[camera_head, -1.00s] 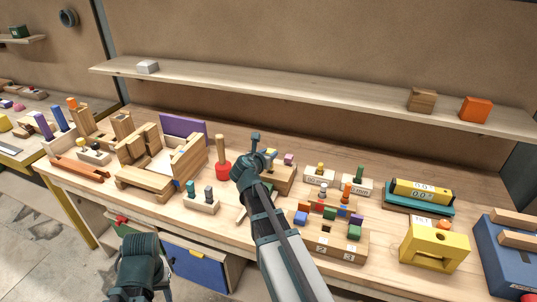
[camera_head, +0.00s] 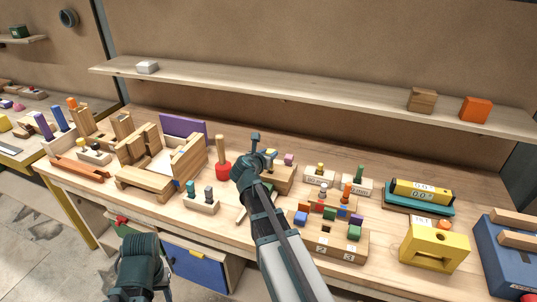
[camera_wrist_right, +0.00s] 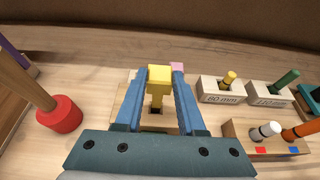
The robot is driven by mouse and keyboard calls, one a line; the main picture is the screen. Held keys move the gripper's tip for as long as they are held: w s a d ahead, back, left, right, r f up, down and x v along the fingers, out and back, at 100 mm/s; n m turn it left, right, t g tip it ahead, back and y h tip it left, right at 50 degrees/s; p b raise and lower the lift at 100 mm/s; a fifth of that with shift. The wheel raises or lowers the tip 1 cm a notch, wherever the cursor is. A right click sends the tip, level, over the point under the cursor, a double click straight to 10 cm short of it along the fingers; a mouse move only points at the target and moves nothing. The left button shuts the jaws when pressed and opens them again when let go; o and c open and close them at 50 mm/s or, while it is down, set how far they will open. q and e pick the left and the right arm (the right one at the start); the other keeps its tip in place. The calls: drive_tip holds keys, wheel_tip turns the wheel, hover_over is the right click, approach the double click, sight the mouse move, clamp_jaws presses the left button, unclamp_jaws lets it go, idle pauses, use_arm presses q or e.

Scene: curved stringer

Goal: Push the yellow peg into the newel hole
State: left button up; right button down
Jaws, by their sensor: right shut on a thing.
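My right gripper (camera_head: 257,148) is over a light wooden block (camera_head: 284,180) near the middle of the bench. In the right wrist view its two blue fingers (camera_wrist_right: 158,88) are closed on the yellow peg (camera_wrist_right: 159,76). The peg has a square yellow head and a narrower part below, which runs down toward a dark opening in the wood under it. I cannot tell how deep the peg sits. In the head view the gripper and arm mostly hide the peg. My left arm shows only as a dark joint at the lower left; its gripper is out of view.
A red-based wooden post (camera_head: 222,170) stands just left of the right gripper. To the right are small peg blocks (camera_head: 320,176), a tray of coloured blocks (camera_head: 320,240) and a yellow box (camera_head: 434,246). A wooden frame assembly (camera_head: 188,166) is at left. A shelf (camera_head: 290,87) runs behind.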

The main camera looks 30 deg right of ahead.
drive_tip(key=shift+f+b, duration=2.3)
drive_tip(key=shift+f, duration=0.05)
drive_tip(key=shift+c, duration=2.1)
unclamp_jaws()
drive_tip(key=shift+r, duration=0.1)
drive_tip(key=p+v, duration=0.5)
drive_tip(key=v, duration=0.8)
drive_tip(key=shift+s+a+r, duration=0.2)
drive_tip(key=shift+s+a, duration=0.05)
